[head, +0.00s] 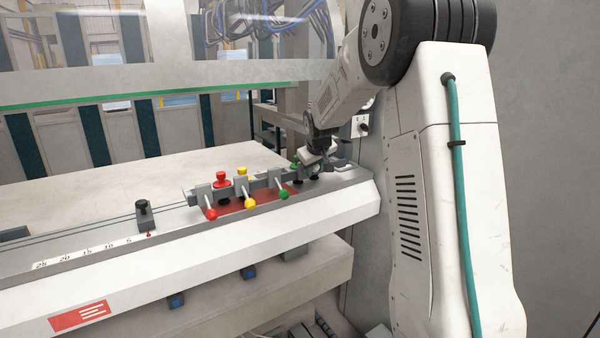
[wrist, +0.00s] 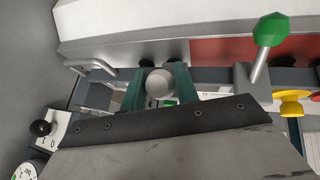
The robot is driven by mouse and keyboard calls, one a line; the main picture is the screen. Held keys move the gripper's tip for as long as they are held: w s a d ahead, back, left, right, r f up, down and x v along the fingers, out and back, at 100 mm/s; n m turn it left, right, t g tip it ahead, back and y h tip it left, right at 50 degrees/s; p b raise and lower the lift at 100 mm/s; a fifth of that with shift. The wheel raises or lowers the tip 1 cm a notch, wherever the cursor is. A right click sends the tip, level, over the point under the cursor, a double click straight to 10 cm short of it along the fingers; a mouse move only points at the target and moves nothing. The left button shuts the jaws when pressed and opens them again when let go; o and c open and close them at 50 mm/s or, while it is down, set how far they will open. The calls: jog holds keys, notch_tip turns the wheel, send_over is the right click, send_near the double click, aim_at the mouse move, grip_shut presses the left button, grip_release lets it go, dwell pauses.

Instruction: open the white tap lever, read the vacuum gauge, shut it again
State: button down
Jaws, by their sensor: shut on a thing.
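The white tap lever shows in the wrist view as a round white knob (wrist: 159,83) between the two teal fingers of my gripper (wrist: 160,92). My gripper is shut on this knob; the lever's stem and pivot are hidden. In the head view my gripper (head: 312,168) is at the right end of the lever row and hides the white lever. A round white gauge (wrist: 25,171) is cut off at the lower left of the wrist view. Its needle and reading cannot be made out.
Left of my gripper in the head view are levers with green (head: 284,195), yellow (head: 250,203) and red (head: 211,214) knobs. A plate with a black knob (wrist: 40,128) is near the gauge. The pale table (head: 100,195) is clear.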

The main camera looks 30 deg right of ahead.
jog(key=shift+r, duration=0.1)
dwell(0.4)
jog(key=c, duration=1.1)
grip_release()
jog(key=v, duration=0.7)
jog(key=shift+r, duration=0.4)
jog(key=shift+s, duration=0.1)
